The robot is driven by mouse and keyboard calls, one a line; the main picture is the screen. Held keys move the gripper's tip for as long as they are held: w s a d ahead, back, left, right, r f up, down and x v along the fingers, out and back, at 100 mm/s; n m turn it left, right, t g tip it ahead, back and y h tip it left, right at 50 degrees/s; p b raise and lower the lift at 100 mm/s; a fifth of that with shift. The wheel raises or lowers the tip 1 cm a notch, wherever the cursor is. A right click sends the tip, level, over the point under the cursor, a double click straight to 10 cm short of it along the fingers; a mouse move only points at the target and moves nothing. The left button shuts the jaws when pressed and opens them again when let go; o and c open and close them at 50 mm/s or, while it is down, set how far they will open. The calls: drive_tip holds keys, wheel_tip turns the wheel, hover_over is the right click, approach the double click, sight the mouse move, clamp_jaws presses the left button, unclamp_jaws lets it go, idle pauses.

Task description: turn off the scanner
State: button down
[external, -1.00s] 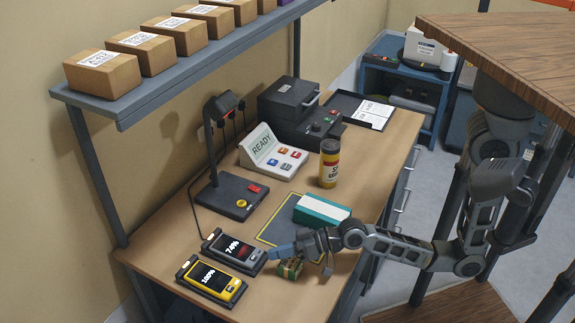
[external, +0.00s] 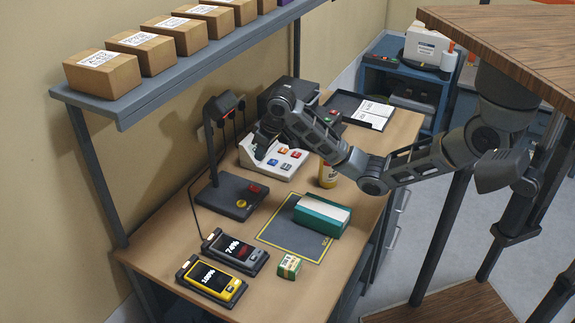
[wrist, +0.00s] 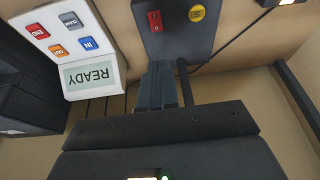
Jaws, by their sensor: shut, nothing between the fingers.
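A black stand with an upright post and an overhead head, which looks like the scanner, has a dark base (external: 228,196) on the bench. A red rocker switch (external: 254,188) and a yellow button (external: 241,204) are on that base. In the wrist view the red switch (wrist: 154,20) is marked with on and off signs, and the yellow button (wrist: 197,13) is beside it. My gripper (external: 262,153) is shut and empty, above the bench by the console, behind the base. In the wrist view my closed fingers (wrist: 157,68) point towards the base, apart from the switch.
A white console reading READY (external: 283,163) has several coloured buttons and is partly behind my gripper. A yellow bottle (external: 328,176), a teal box (external: 320,215), a small green box (external: 289,266) and two handheld devices share the bench. A shelf (external: 130,115) hangs above.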

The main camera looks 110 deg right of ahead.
drive_tip(key=b, duration=0.3)
approach(250, 187)
drive_tip(key=x, duration=0.5)
drive_tip(key=shift+w+d+f, duration=0.1)
drive_tip(key=shift+w+f, duration=0.05)
drive_tip(key=shift+f, duration=0.6)
